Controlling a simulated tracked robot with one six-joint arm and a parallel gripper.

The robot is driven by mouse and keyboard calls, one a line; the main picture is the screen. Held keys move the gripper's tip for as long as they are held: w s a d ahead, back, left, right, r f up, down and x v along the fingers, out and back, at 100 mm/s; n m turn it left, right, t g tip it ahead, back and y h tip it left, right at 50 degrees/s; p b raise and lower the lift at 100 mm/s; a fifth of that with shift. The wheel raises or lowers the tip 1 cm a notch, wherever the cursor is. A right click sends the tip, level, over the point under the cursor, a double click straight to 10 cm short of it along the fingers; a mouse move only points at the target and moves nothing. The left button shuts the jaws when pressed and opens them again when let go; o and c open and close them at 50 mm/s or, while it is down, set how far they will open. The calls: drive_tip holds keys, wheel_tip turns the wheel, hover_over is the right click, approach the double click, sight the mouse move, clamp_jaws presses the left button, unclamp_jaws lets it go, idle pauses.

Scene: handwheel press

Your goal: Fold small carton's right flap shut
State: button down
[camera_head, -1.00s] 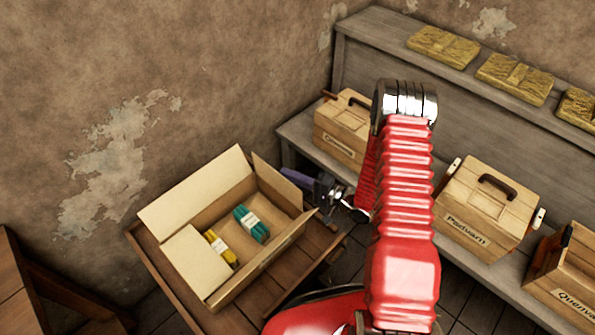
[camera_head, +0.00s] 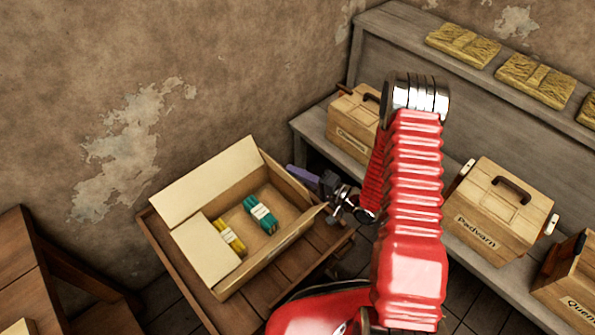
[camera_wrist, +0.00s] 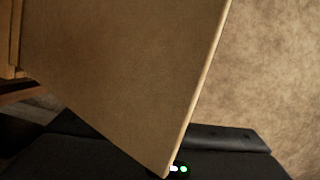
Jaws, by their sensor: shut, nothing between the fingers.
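The small carton (camera_head: 272,247) stands open on a wooden table. Its right flap (camera_head: 284,177) stands up at the carton's far right end and is seen narrowly. In the wrist view the flap (camera_wrist: 120,75) is a broad brown panel filling the upper left. My gripper (camera_head: 300,177) is shut and empty, just outside this flap. In the wrist view its dark fingers (camera_wrist: 170,150) lie along the bottom, behind the flap's lower corner; I cannot tell whether they touch. The left flap (camera_head: 207,250) lies folded inward. The large back flap (camera_head: 205,182) stands open against the wall side.
Inside the carton lie a yellow bundle (camera_head: 229,237) and a teal bundle (camera_head: 261,214). The table (camera_head: 195,290) has bare boards around the carton. A grey bench (camera_head: 320,125) with wooden boxes, one marked Padvarn (camera_head: 497,210), stands to the right.

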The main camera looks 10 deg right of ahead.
drive_tip(key=s+d+r, duration=0.1)
drive_tip(key=s+d, duration=0.3)
drive_tip(key=d, duration=0.6)
drive_tip(key=shift+s+d+r, duration=0.25)
drive_tip(key=shift+s, duration=0.05)
drive_tip(key=c, duration=2.5)
unclamp_jaws()
drive_tip(key=shift+c, duration=0.2)
